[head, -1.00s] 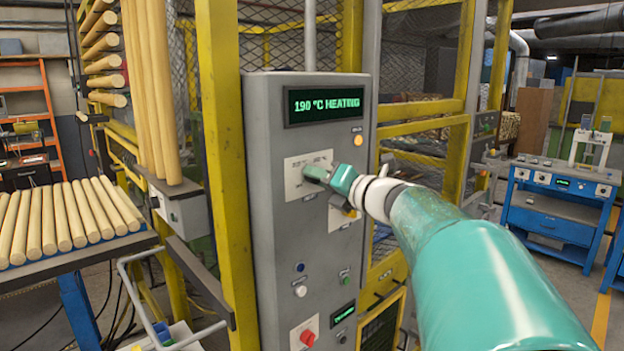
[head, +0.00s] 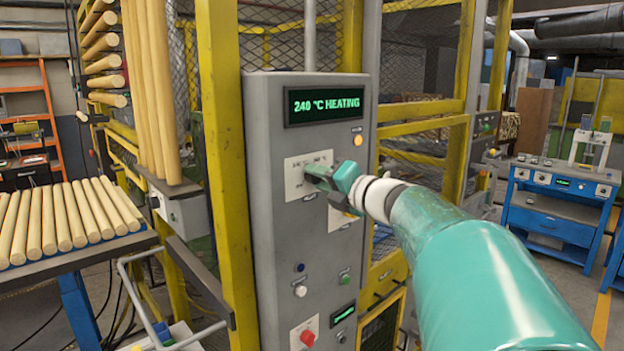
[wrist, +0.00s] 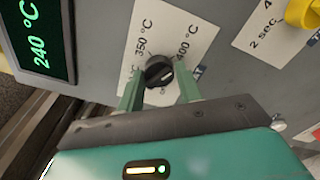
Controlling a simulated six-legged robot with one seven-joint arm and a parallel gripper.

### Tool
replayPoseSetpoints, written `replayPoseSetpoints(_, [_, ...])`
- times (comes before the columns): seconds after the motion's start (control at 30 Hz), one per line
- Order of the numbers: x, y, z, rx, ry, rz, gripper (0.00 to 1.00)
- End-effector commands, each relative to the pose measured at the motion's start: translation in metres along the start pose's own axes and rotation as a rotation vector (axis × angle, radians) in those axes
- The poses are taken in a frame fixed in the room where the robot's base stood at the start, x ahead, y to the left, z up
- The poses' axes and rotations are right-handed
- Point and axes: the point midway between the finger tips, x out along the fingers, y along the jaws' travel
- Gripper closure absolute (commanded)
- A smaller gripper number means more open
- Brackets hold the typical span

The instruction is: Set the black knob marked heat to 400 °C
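The black heat knob (wrist: 159,72) sits on a white label plate (wrist: 183,22) on the grey control panel. The wrist view shows the marks 350 °C and 400 °C beside it. My gripper (wrist: 160,82) has its two green fingers on either side of the knob, close against its edges, shut on it. In the head view my gripper (head: 318,178) is at the plate and hides the knob. The green display (head: 324,105) above reads 240 °C HEATING. I cannot tell which mark the knob points at.
A yellow knob (wrist: 303,12) sits on another plate near my gripper. Lower on the panel are a white button (head: 300,291) and a red knob (head: 307,338). A yellow post (head: 226,180) stands left of the panel. Wooden rods (head: 65,220) lie on a table further left.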

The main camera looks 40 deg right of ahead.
Motion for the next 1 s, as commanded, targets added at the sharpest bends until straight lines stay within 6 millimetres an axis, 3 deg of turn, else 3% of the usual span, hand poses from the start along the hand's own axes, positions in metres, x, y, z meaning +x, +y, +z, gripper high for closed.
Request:
replayPoseSetpoints(0.1, [0.000,0.000,0.000,0.000,-0.001,0.000,0.46])
replayPoseSetpoints(0.47, [-0.006,0.001,0.001,-0.001,-0.003,0.001,0.46])
replayPoseSetpoints(0.67, [-0.038,0.002,0.002,-0.001,-0.006,0.003,0.46])
replayPoseSetpoints(1.0, [-0.112,0.001,0.001,0.000,-0.005,0.001,0.46])
